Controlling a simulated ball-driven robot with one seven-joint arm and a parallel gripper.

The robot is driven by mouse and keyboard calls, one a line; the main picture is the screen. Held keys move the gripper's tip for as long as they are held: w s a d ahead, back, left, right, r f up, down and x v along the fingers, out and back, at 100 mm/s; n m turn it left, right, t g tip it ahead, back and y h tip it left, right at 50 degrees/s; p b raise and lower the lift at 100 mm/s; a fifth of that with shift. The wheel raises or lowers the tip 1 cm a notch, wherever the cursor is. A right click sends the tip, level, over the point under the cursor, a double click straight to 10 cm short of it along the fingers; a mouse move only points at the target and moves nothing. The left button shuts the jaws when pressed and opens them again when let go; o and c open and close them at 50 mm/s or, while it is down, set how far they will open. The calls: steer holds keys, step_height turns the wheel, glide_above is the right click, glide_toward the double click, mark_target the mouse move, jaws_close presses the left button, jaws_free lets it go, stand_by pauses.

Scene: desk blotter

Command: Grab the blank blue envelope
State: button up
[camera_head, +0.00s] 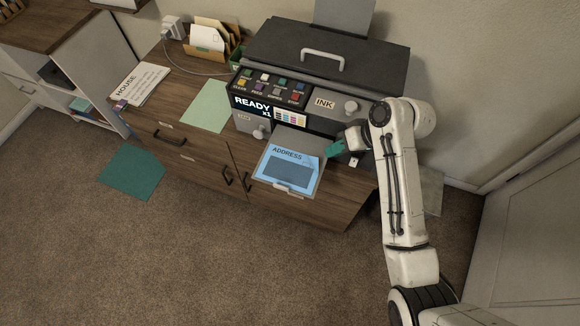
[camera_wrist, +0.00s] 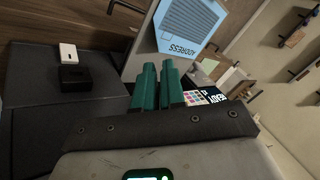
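A light blue sheet or envelope (camera_head: 307,162) lies on the pull-out tray at the printer's front. It carries the word ADDRESS and a darker lined rectangle, so it is not blank. It also shows at the top of the wrist view (camera_wrist: 205,12). I cannot make out a separate blank blue envelope. My gripper (camera_head: 332,150) has teal fingers and is just right of the tray, near the printer's front. In the wrist view its fingers (camera_wrist: 158,66) are close together with nothing seen between them; the blue sheet is beyond them, apart.
The printer (camera_head: 325,68) has colour buttons and a READY display (camera_head: 252,105). A pale green sheet (camera_head: 206,106) and HOUSE papers (camera_head: 140,82) lie on the desk at left. An organizer (camera_head: 230,40) holds white and tan envelopes. A teal sheet (camera_head: 132,172) is on the open floor.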

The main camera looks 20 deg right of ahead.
mark_target(319, 164)
steer(key=shift+p+x, duration=0.3)
steer(key=shift+x, duration=3)
steer(key=shift+s, duration=0.15)
steer(key=shift+c, duration=0.3)
jaws_close()
